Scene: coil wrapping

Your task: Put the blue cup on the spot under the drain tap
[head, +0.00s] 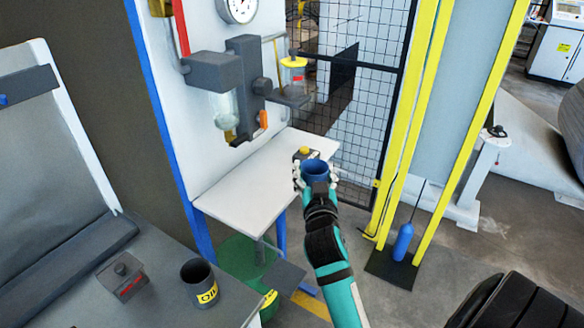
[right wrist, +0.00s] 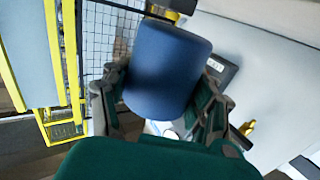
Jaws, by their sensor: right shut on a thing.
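My right gripper (head: 314,177) is shut on the blue cup (head: 317,169) and holds it upright at the right end of the white shelf (head: 245,185). The cup fills the space between the fingers in the right wrist view (right wrist: 165,72). I cannot tell whether its base touches the shelf. A clear bowl (head: 222,108) hangs under a grey unit on the white panel, with a small brass-coloured tap (head: 230,136) at its bottom. The shelf below this tap looks bare, and I see no clear mark there. My left gripper is not in view.
A dark block with a yellow knob (head: 303,152) sits on the shelf just behind the cup. An orange lever (head: 263,120) hangs right of the tap. A mesh fence (head: 345,110) stands behind. A black oil can (head: 200,285) is on the bench at lower left.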

